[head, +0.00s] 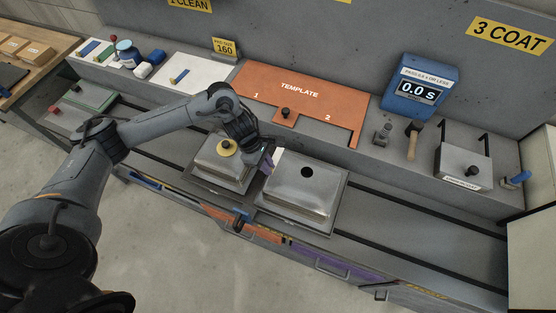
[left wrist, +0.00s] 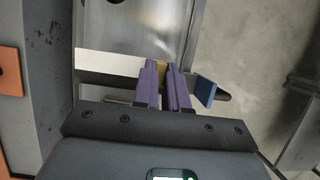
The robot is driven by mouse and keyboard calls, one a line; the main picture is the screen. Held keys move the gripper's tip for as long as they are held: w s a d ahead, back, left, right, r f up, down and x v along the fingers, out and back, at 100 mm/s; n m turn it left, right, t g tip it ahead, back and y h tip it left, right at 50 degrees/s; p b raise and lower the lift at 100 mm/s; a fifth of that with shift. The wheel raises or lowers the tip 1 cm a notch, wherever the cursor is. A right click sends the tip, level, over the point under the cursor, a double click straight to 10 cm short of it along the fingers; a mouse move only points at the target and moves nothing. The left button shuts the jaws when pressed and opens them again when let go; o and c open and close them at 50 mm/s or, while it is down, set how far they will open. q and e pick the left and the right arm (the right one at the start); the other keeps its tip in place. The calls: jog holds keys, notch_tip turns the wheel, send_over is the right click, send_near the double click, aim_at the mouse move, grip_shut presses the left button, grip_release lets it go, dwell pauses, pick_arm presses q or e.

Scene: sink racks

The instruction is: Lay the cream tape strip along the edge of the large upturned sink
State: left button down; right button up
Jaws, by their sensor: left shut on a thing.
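The large upturned sink (head: 312,190) is a steel basin, bottom up, with a dark round hole. A pale strip, seemingly the cream tape strip (head: 277,161), shows at its left edge near the back corner. My left gripper (head: 268,160) has purple fingers and is over the gap between the two sinks. In the left wrist view, the fingers (left wrist: 165,82) are shut on the cream tape strip (left wrist: 112,64), which extends left across the sink's edge. Whether the strip touches the sink is unclear. My right gripper is not in view.
Behind are an orange template (head: 315,102), a blue display box (head: 421,88), a wooden-handled tool (head: 413,139) and a metal box (head: 463,165). Rails right of the large sink are clear.

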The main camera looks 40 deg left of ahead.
pick_arm(q)
jog(key=shift+s+a+f, duration=0.15)
jog(key=shift+s+a, duration=0.1)
jog(key=shift+a, duration=0.05)
jog(key=shift+d+f, duration=0.25)
jog(key=shift+f, duration=0.1)
jog(key=shift+f+b, duration=0.95)
jog(key=shift+f, duration=0.9)
jog(key=shift+f+b, duration=0.95)
jog(key=shift+b, duration=0.1)
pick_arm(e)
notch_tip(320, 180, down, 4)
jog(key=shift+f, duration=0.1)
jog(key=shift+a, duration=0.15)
pick_arm(q)
jog(key=shift+f+b, duration=0.15)
jog(key=shift+b, duration=0.4)
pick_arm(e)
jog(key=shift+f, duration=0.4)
pick_arm(q)
jog(key=shift+f, duration=0.2)
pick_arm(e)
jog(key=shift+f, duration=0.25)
